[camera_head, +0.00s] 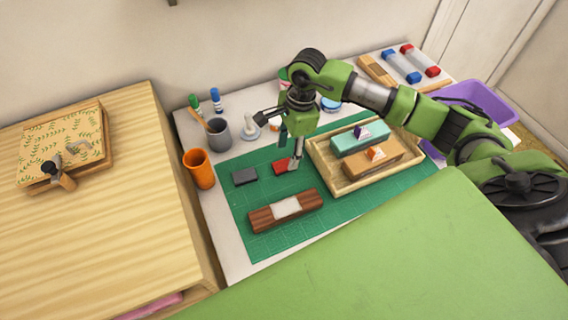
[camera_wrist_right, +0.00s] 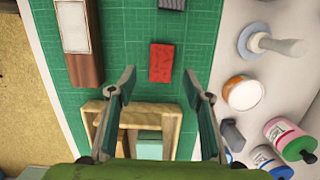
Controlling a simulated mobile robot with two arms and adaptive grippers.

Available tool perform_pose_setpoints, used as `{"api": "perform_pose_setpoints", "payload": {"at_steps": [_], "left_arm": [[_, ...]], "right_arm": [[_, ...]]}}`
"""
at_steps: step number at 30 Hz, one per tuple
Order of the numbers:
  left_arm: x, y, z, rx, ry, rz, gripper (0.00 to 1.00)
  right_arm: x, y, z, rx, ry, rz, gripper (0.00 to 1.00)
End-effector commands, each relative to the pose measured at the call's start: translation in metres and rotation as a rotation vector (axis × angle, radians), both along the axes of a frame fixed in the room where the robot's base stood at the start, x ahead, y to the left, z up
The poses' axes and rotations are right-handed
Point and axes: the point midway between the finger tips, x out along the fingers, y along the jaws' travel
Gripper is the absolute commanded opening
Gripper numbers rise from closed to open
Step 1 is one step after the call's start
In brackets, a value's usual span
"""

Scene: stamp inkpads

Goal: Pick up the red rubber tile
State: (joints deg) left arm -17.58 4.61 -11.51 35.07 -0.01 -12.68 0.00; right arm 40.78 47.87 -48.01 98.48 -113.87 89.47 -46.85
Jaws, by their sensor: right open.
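The red rubber tile (camera_head: 280,167) lies flat on the green cutting mat (camera_head: 265,235), right of a dark grey tile (camera_head: 245,176). In the wrist view the red tile (camera_wrist_right: 162,62) shows whole, just ahead of the gap between my fingers. My right gripper (camera_head: 281,138) is over the mat near the tile, pointing down. One finger overlaps the tile's right end in the head view. In the wrist view my right gripper (camera_wrist_right: 158,76) is open, with nothing between its fingers. I cannot tell its exact height above the tile. My left gripper is not in view.
A wooden tray (camera_head: 340,190) with teal and brown blocks stands right of the tile. A wooden block with a pale top (camera_head: 286,208) lies in front. An orange cup (camera_head: 199,169), a grey cup (camera_head: 219,135) and a white stamp-like object (camera_wrist_right: 262,42) stand around the mat.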

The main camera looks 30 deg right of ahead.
Motion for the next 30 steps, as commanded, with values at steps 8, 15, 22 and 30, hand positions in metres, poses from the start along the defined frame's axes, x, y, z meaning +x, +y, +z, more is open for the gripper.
{"api": "perform_pose_setpoints", "payload": {"at_steps": [8, 15, 22, 30], "left_arm": [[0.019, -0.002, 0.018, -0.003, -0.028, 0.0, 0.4], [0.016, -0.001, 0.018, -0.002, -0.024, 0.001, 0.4], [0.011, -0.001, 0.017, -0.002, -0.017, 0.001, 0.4], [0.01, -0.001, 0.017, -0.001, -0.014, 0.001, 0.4]], "right_arm": [[0.002, 0.006, -0.038, 0.001, 0.005, 0.0, 0.46], [0.003, 0.006, -0.048, -0.001, 0.001, 0.001, 0.46], [0.003, 0.006, -0.048, -0.001, 0.001, 0.0, 0.15], [0.003, 0.006, -0.048, 0.0, 0.001, 0.0, 0.1]]}}
